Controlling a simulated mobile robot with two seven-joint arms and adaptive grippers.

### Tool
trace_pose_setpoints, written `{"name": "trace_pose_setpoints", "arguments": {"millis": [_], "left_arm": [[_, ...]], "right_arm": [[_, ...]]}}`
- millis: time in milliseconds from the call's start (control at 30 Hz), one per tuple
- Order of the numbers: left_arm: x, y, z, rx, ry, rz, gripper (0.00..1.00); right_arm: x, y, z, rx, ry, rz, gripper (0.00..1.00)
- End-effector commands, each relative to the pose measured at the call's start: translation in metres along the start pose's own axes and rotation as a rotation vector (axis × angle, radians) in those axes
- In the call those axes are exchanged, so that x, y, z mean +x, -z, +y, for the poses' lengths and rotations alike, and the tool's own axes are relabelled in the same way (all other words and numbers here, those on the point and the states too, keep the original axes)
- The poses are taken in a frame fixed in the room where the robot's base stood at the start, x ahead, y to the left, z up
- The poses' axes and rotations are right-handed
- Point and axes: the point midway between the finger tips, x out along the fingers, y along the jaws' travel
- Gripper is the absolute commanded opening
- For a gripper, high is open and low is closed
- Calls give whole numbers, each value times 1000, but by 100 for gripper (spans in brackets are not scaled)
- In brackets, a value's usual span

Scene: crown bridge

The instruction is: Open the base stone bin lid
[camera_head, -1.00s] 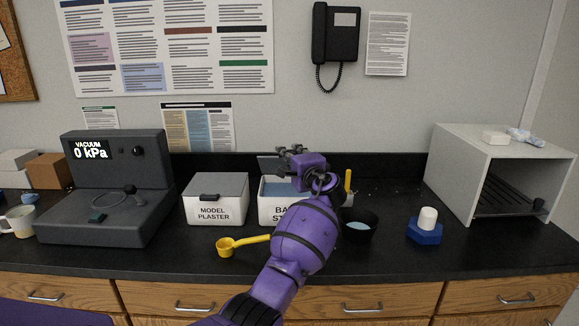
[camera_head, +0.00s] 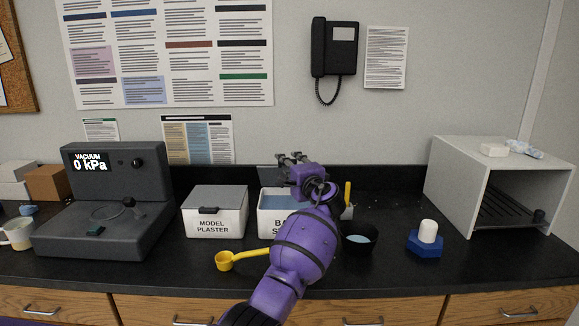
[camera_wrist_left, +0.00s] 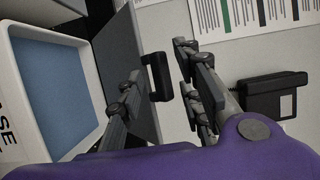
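The white base stone bin (camera_head: 268,222) stands behind my left arm, which hides part of its label. Its top is uncovered and blue-grey contents show inside, also in the left wrist view (camera_wrist_left: 55,95). The grey lid (camera_head: 268,174) is tilted up at the bin's back edge. In the left wrist view the lid (camera_wrist_left: 120,45) carries a black handle (camera_wrist_left: 158,80). My left gripper (camera_head: 288,158) is by the lid above the bin. Its fingers (camera_wrist_left: 160,68) are apart, one on each side of the handle; I cannot tell whether they touch it. My right gripper is not in view.
The closed model plaster bin (camera_head: 216,222) stands left. A yellow scoop (camera_head: 228,260) lies in front. A dark bowl (camera_head: 358,238) and a blue-based white piece (camera_head: 427,238) are right. The vacuum unit (camera_head: 110,205) stands far left, an open-fronted grey box (camera_head: 458,180) far right.

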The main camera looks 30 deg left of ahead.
Motion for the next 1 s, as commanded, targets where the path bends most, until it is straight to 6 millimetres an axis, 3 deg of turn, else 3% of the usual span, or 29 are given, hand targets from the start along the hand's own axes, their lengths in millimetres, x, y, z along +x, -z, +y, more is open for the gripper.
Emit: {"name": "trace_pose_setpoints", "arguments": {"millis": [233, 500, 700, 1000], "left_arm": [[-18, 1, 1, -2, 0, 2, 33], [-76, 1, 1, -2, -1, 4, 33], [-108, 0, 1, 0, -1, 1, 33], [-120, 0, 0, 0, 0, 0, 33]], "right_arm": [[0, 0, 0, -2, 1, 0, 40], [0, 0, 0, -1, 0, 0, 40], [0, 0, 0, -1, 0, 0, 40], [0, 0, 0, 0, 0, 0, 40]]}}
